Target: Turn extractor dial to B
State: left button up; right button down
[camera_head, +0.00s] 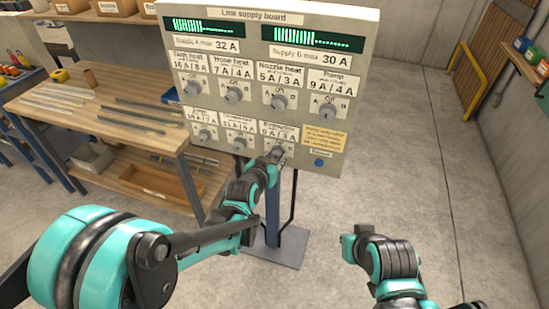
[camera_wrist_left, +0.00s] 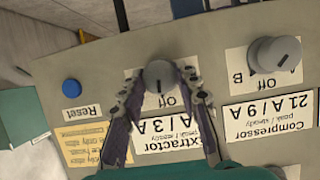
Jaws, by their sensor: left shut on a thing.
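The Line supply board (camera_head: 265,110) stands upright in front of me. The extractor dial (camera_wrist_left: 160,76) is a grey knob in its lower row, above the Extractor label (camera_wrist_left: 165,140) in the upside-down left wrist view. My left gripper (camera_wrist_left: 158,80) is shut on this dial, one finger on each side. The dial's dark pointer line faces the Off mark (camera_wrist_left: 168,100). The fingers hide the A and B marks beside it. In the head view the gripper (camera_head: 275,160) covers part of the dial. My right gripper (camera_head: 350,245) is low and away from the board; its fingers are unclear.
The Compressor dial (camera_wrist_left: 275,60) sits close beside the left gripper. A blue Reset button (camera_wrist_left: 71,88) is on the other side. A wooden bench (camera_head: 95,100) with metal strips stands left of the board. The floor to the right (camera_head: 430,170) is clear.

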pick_arm(q)
jog(key=shift+d+m+t+y, duration=0.2)
jog(key=shift+m+t+y, duration=0.2)
jog(key=shift+m+y, duration=0.55)
jog(key=shift+m+t+y+b, duration=0.4)
jog(key=shift+m+y+b, duration=0.3)
jog(key=shift+m, duration=0.65)
jog(key=o, duration=1.2)
jog(key=shift+c, duration=0.2)
jog(key=v, duration=1.2)
jog(key=shift+a+f, duration=0.1)
